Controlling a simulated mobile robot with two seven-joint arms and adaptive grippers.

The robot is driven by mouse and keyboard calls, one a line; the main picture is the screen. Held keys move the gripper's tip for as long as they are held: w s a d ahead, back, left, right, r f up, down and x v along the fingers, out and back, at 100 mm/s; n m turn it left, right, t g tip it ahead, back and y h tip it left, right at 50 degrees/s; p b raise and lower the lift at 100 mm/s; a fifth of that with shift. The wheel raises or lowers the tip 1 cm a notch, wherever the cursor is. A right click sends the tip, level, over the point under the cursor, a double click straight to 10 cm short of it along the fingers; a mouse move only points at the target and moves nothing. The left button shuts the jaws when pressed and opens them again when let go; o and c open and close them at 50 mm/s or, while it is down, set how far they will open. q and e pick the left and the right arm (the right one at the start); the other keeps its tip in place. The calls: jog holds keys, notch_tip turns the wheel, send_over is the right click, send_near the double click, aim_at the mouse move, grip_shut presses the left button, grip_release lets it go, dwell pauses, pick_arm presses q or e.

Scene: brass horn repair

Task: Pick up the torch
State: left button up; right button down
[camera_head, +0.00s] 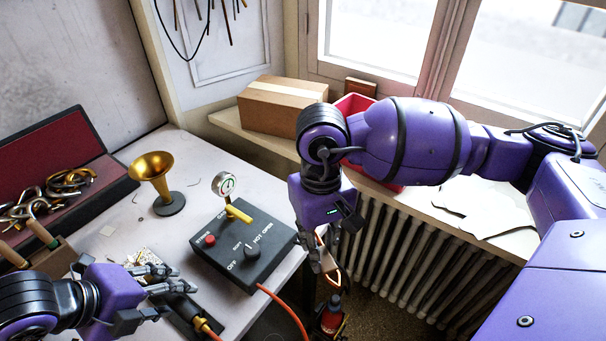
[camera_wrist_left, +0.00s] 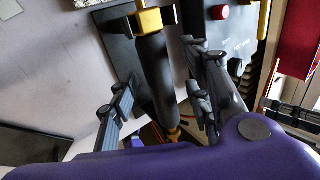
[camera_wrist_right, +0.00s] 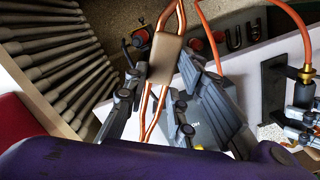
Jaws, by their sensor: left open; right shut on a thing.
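The torch, a black handle with a brass fitting, lies low in the head view (camera_head: 185,314) on a dark holder, partly hidden by my left gripper (camera_head: 172,279). In the left wrist view, the torch handle (camera_wrist_left: 155,82) runs between the open, spread fingers of my left gripper (camera_wrist_left: 160,95). Whether a finger touches it I cannot tell. The torch's brass end also shows in the right wrist view (camera_wrist_right: 305,74), with an orange hose. My right gripper (camera_head: 323,250) is shut on a tan block with copper-coloured loops (camera_wrist_right: 166,58), held beyond the table's right edge.
A black control box (camera_head: 235,270) with a red button and gauge stands beside the torch. A brass horn (camera_head: 152,172) stands behind on a round base. An open red-lined case (camera_head: 75,150) is at left. A radiator (camera_head: 400,240) and windowsill with a cardboard box (camera_head: 275,105) border the right.

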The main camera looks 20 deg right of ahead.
pick_arm(q)
jog(key=shift+w+d+f, duration=0.2)
jog(key=shift+d+f, duration=0.05)
jog(key=shift+f, duration=0.25)
pick_arm(e)
jog(key=shift+w, duration=0.15)
pick_arm(q)
jog(key=c, duration=1.1)
jog(key=shift+r, duration=0.1)
grip_shut()
pick_arm(e)
jog(key=shift+r, duration=0.15)
